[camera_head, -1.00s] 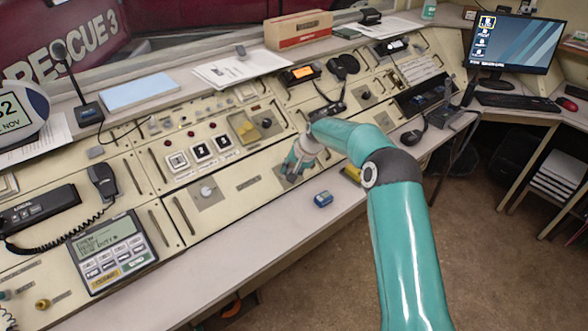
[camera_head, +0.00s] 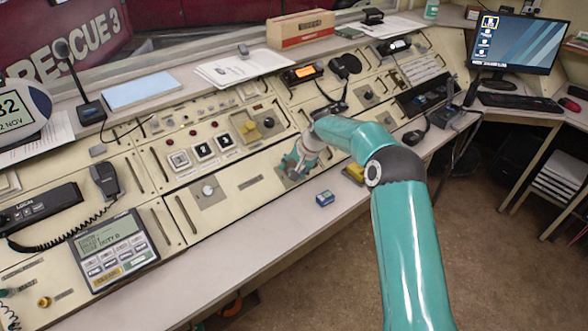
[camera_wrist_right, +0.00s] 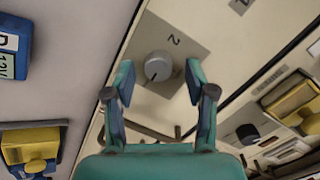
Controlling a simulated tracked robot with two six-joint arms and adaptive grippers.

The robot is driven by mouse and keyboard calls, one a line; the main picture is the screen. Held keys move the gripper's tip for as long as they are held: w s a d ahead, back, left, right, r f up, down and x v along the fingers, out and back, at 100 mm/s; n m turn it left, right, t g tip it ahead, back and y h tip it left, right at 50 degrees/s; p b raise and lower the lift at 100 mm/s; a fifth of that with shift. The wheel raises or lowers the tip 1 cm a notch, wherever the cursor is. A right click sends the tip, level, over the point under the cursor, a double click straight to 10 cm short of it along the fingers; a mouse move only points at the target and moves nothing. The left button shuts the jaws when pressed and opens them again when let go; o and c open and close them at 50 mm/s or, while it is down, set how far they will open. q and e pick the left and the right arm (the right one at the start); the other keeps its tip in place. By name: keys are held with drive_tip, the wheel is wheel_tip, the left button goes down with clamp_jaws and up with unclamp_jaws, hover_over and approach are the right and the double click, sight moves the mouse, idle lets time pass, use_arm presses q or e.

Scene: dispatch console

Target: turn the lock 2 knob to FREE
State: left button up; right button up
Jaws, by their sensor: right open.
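The lock 2 knob (camera_wrist_right: 158,66) is a round grey knob on a grey square plate (camera_wrist_right: 175,85) marked "2" in the right wrist view. A small dark mark shows on the knob's lower edge; its exact setting is hard to read. My right gripper (camera_wrist_right: 158,82) is open, its fingers on either side of the knob in that view, with no visible contact. In the head view my right gripper (camera_head: 293,168) is over the plate (camera_head: 281,174) on the sloped console and hides the knob. My left gripper is not in view.
A similar knob (camera_head: 208,190) sits on another plate to the left. A blue box (camera_head: 325,198) and a yellow item (camera_head: 354,173) are near the console's front ledge. A dark knob (camera_wrist_right: 247,133) and yellow part (camera_wrist_right: 292,99) appear at right in the wrist view.

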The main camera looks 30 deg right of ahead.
drive_tip(key=v, duration=1.1)
drive_tip(key=shift+s, duration=0.15)
